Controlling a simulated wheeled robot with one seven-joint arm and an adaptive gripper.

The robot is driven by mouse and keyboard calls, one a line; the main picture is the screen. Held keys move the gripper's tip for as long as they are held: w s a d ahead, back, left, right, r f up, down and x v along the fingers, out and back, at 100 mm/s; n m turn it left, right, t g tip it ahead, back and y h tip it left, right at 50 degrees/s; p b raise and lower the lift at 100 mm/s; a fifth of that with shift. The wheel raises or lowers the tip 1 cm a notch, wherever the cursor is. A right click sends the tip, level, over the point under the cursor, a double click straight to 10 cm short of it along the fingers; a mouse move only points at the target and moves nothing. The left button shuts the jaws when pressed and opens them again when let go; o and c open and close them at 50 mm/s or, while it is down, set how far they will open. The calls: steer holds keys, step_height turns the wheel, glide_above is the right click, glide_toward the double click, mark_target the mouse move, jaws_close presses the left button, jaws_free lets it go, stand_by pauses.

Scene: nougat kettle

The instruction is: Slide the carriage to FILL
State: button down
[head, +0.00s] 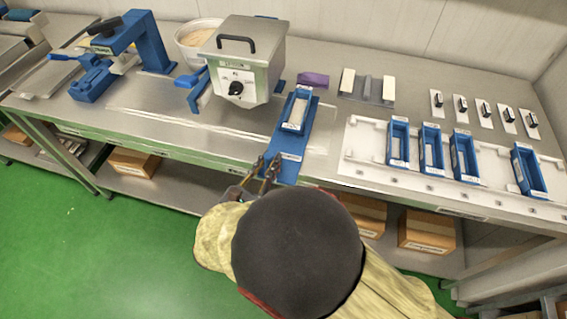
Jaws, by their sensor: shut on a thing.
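The blue carriage (279,140) is a long piece on the bench, running from beside the kettle toward the front edge. A blue mould with a pale inside (298,112) sits on its far part. A small white label (292,157) with unreadable text is at its near end. The steel nougat kettle (243,62), with a dial and black handle, stands just to the upper left. My gripper (267,168) is at the carriage's near left end, its fingers closed in on it. The exact grip point is too small to make out. I cannot read a FILL mark.
A white rack (365,145) with several blue moulds (432,149) lies to the right. Several black-handled pieces (484,112) are behind it. A blue press (143,42) stands left and a tub (196,42) is behind the kettle. The bench left of the carriage is mostly clear.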

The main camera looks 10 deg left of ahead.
steer(key=w+a+p, duration=0.1)
steer(key=a, duration=1.4)
steer(key=shift+p, duration=0.4)
steer(key=shift+w, duration=0.1)
steer(key=c, duration=1.7)
jaws_free()
steer(key=shift+v, duration=3.8)
